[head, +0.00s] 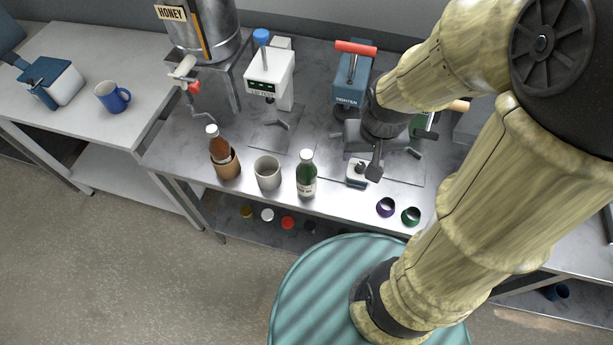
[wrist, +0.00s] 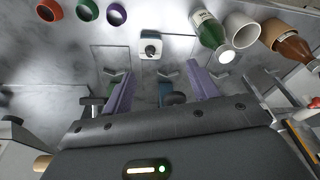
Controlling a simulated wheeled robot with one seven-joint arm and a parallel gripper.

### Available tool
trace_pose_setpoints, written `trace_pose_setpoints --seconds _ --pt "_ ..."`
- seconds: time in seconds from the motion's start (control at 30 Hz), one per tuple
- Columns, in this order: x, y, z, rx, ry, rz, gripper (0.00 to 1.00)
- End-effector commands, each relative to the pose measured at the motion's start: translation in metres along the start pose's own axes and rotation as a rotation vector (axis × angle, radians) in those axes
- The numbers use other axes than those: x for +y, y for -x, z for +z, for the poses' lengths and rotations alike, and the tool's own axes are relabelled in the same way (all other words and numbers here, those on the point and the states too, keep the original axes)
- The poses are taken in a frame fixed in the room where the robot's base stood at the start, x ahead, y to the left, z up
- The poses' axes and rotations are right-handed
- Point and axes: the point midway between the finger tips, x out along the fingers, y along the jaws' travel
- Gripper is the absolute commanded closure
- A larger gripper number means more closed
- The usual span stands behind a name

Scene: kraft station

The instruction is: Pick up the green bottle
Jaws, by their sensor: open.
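The green bottle (head: 306,180) stands upright near the front edge of the metal table, with a white label and a white cap. It also shows in the wrist view (wrist: 207,30), at the upper right, with its cap towards the camera. My gripper (head: 386,150) is above the table to the right of the bottle in the head view, pointing down. In the wrist view my gripper (wrist: 158,75) has its two purple-grey fingers spread apart with nothing between them. The bottle is outside the fingers and apart from them. The arm hides part of the gripper in the head view.
A grey cup (head: 267,173) stands close left of the bottle, and a brown bottle in a tan holder (head: 228,165) stands beyond it. A small white-and-blue device (head: 358,173) and purple and green rings (head: 385,207) lie to the right. Machines, including a blue press (head: 347,93), stand behind.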

Motion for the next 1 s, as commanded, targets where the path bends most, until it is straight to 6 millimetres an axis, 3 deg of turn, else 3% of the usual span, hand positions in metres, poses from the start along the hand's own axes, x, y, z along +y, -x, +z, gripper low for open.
trace_pose_setpoints --seconds 0.27,1.0 --pt "-0.013 0.007 -0.012 -0.058 -0.399 -0.007 0.41" --pt "-0.075 0.031 -0.050 -0.148 -1.976 0.202 0.41"
